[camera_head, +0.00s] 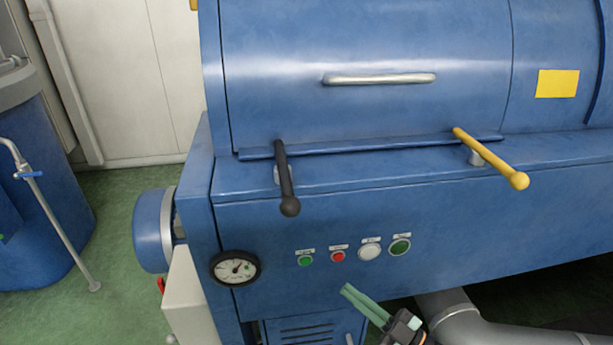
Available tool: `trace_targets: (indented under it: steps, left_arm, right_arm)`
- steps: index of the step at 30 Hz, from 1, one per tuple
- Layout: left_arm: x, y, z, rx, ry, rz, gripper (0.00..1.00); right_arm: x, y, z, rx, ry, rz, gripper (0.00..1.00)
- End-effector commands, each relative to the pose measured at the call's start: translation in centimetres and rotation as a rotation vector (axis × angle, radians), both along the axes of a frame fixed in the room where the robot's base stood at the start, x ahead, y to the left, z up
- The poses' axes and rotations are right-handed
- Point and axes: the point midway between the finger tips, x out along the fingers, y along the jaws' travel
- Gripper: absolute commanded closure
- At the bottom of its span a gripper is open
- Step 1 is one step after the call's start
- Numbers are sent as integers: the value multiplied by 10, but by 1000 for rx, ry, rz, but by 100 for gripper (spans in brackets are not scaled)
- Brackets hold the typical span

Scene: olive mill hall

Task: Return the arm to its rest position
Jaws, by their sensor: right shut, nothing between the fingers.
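My right gripper (346,290) comes in from the bottom edge, right of the middle. Its pale green fingers are together, with nothing between them, and point up and to the left. It is in front of the lower front of the blue machine (450,225), below the row of buttons. In the picture the fingertips are apart from the buttons. Whether the fingers touch the machine cannot be told. The rest of the right arm is mostly out of view. My left gripper is not in view.
The machine carries a black lever (285,180), a yellow lever (492,159), a gauge (235,268), a green button (306,261) and a red button (338,257). A grey pipe (460,318) runs low at the right. Green floor (125,210) is open at the left, beside a blue tank (40,220).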

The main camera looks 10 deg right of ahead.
Motion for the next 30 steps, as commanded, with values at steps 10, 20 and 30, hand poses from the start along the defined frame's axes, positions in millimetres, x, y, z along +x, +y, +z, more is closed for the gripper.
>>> trace_targets:
  steps: [10, 20, 30]
  left_arm:
    - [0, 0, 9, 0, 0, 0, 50]
    - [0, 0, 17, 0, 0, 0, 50]
    - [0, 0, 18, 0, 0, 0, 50]
  right_arm:
    - [-31, 1, -76, 38, 432, -284, 100]
    - [-140, -18, -175, 4, 1058, -562, 100]
    - [-168, -21, -190, -14, 1179, -599, 100]
